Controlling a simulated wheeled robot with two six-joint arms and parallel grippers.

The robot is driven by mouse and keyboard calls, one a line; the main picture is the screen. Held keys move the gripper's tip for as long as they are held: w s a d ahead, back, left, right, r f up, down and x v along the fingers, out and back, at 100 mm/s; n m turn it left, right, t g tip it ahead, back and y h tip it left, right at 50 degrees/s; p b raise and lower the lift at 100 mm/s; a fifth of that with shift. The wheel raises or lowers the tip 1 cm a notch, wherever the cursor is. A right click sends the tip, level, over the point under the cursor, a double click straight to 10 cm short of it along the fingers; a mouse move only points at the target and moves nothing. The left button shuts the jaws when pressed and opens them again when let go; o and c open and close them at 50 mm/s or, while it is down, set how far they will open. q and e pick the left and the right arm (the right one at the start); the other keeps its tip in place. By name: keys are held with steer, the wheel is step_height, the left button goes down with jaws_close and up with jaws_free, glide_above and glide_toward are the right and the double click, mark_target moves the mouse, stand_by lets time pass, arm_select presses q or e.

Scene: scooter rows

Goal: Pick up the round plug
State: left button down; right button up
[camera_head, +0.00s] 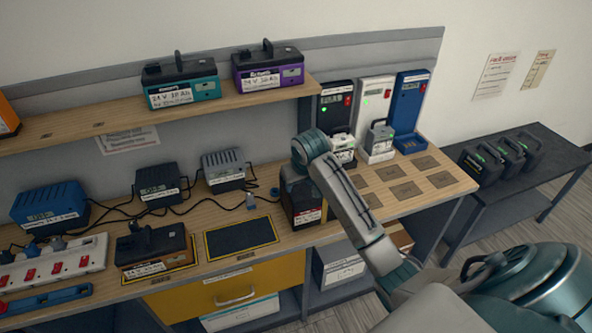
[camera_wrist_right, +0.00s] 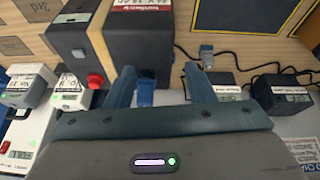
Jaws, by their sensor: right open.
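The round plug appears to be the small blue piece (camera_head: 274,192) on the wooden bench, just left of a dark battery with a red-and-white label (camera_head: 303,208). In the right wrist view a blue piece (camera_wrist_right: 146,92) shows between my right gripper's fingers (camera_wrist_right: 162,86), close to the left finger; I cannot tell if it touches. The right gripper is open. In the head view its fingers are hidden by my own arm and the battery. A grey plug (camera_head: 250,201) with a black cable lies nearby, and also shows beyond the fingers in the wrist view (camera_wrist_right: 206,55). My left gripper is not in view.
The battery with a red knob (camera_wrist_right: 95,80) stands close beside the gripper. Black cables and chargers (camera_head: 223,170) line the back. A shelf (camera_head: 120,110) overhangs the bench. A dark yellow-edged mat (camera_head: 240,238) is bare. Upright chargers (camera_head: 376,110) stand at right.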

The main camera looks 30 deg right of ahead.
steer(key=w+d+r+m, duration=0.1)
steer(key=w+d+r, duration=0.3)
steer(key=w+r, duration=0.25)
steer(key=p+x, duration=0.1)
steer(key=x, duration=0.1)
steer(key=p+x, duration=0.1)
steer(key=shift+s+a+f, duration=0.1)
steer(key=shift+f, duration=0.4)
steer(key=shift+f+p, duration=0.55)
steer(key=p+x, duration=0.2)
steer(key=x, duration=0.1)
steer(key=shift+f, duration=0.8)
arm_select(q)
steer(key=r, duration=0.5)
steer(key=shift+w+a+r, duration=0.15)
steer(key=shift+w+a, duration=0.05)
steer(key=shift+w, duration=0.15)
arm_select(e)
jaws_close()
steer(key=shift+r, duration=0.1)
